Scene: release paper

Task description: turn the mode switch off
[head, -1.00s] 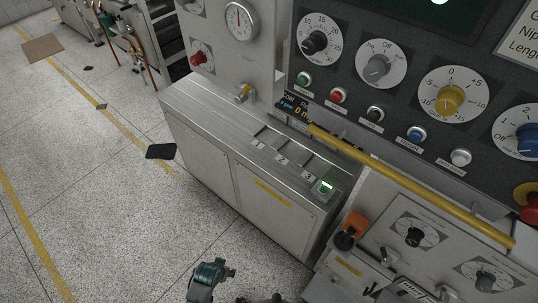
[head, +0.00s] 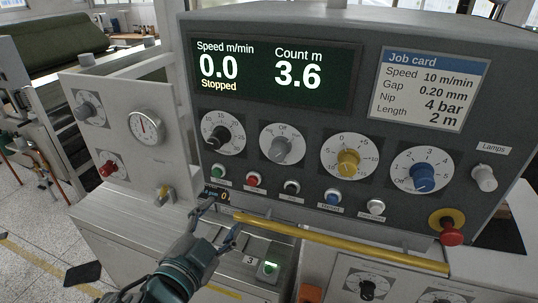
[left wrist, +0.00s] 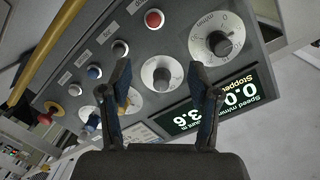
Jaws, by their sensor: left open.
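The grey knob (head: 282,150) on a white dial marked Off at its top is on the dark control panel, below the display; I take it as the mode switch. Its pointer setting is too small to read surely. My left gripper (head: 222,218) is open and empty, below and left of that knob, in front of the panel's lower edge. In the left wrist view the grey knob (left wrist: 161,78) shows between the two open fingers (left wrist: 158,62), beyond the tips and apart from them. My right gripper is not in view.
A yellow bar (head: 340,245) runs along the panel's lower edge. A row of push buttons (head: 291,187) lies under the dials. Black (head: 217,136), yellow (head: 348,162) and blue (head: 423,177) knobs flank the grey one. A red emergency button (head: 451,234) is at right. The display (head: 275,72) reads Stopped.

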